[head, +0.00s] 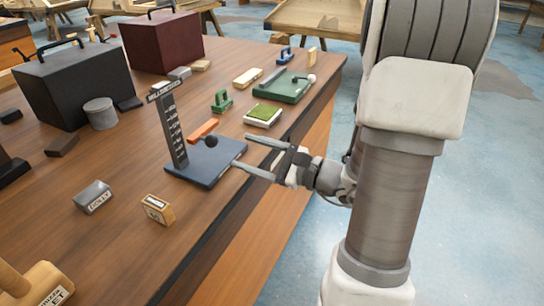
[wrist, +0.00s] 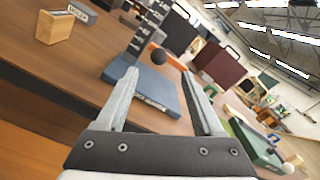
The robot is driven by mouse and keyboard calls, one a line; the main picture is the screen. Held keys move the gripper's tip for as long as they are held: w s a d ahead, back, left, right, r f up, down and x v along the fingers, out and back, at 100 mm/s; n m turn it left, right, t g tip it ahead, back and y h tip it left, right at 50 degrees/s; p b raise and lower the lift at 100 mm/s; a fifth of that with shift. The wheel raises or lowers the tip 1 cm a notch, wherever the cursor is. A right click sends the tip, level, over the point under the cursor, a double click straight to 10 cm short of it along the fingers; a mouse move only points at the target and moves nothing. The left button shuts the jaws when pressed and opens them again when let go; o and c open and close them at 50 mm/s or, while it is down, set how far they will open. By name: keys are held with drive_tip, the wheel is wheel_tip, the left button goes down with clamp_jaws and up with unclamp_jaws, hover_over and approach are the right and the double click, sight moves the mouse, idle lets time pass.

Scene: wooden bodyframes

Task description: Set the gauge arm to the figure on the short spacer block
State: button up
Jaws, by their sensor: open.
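The gauge has a dark blue base (head: 210,162) and an upright scale plate (head: 172,125) headed "MILLIMETRES". Its orange arm (head: 203,128) is low on the scale and ends in a dark ball knob (head: 211,141). My gripper (head: 243,152) is open and empty, just right of the gauge, pointing at it. In the wrist view the knob (wrist: 158,56) shows between and beyond the fingertips (wrist: 160,74), apart from them.
A grey block marked "DOLLY" (head: 93,197) lies left of the wooden block. A green-topped block (head: 263,116), a green clamp-like piece (head: 222,101) and a green tray (head: 282,88) stand behind my gripper. A wooden mallet (head: 38,284) lies front left. Bare tabletop surrounds the wooden block.

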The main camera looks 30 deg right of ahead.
drive_tip(key=v, duration=0.5)
drive_tip(key=shift+s+d, duration=0.2)
drive_tip(key=shift+s, duration=0.05)
